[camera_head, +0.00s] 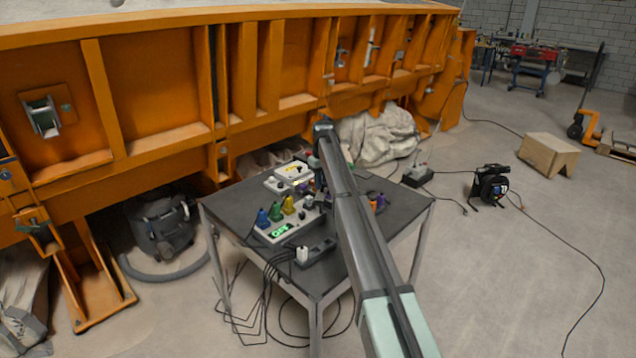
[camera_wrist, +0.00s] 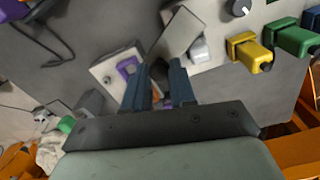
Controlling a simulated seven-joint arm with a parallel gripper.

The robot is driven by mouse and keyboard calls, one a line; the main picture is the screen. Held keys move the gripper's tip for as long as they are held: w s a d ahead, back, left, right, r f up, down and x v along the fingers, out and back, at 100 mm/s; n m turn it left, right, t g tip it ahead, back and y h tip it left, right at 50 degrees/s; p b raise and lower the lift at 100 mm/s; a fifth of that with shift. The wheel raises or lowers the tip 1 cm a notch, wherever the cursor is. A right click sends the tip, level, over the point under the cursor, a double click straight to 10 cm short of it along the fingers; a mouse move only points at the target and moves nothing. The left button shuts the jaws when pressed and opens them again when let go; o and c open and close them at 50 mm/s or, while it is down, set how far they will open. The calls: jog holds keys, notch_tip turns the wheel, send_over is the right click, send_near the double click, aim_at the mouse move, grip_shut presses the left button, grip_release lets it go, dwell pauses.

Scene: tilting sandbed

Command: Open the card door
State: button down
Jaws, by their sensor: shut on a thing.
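My gripper (camera_wrist: 160,75) points down at the equipment on the dark table. Its two blue-grey fingers are shut on a small dark part between their tips, mostly hidden by the fingers. A grey flat flap (camera_wrist: 180,33), which looks like the card door, stands tilted just beyond the right fingertip. I cannot tell whether the held part belongs to it. A pale box with a purple ring-shaped piece (camera_wrist: 125,68) lies beside the left finger.
The table (camera_head: 237,196) carries a pale unit with a green display (camera_head: 283,231). Blue, green and yellow plugs (camera_head: 288,204) stand on it, with a power strip (camera_head: 316,251) in front. Cables hang off the front edge. An orange steel frame (camera_head: 150,85) rises behind the table.

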jog(key=shift+s+d+m, duration=0.25)
jog(key=shift+d+m, duration=0.3)
jog(key=shift+m, duration=0.65)
jog(key=shift+s+d+m, duration=0.2)
jog(key=shift+d+m, duration=0.35)
jog(key=shift+m, duration=0.65)
jog(key=shift+s+d+m, duration=0.25)
jog(key=shift+d+m, duration=0.3)
jog(key=shift+m, duration=0.65)
jog(key=c, duration=0.9)
grip_release()
notch_tip(320, 180, up, 14)
jog(key=shift+f, duration=0.1)
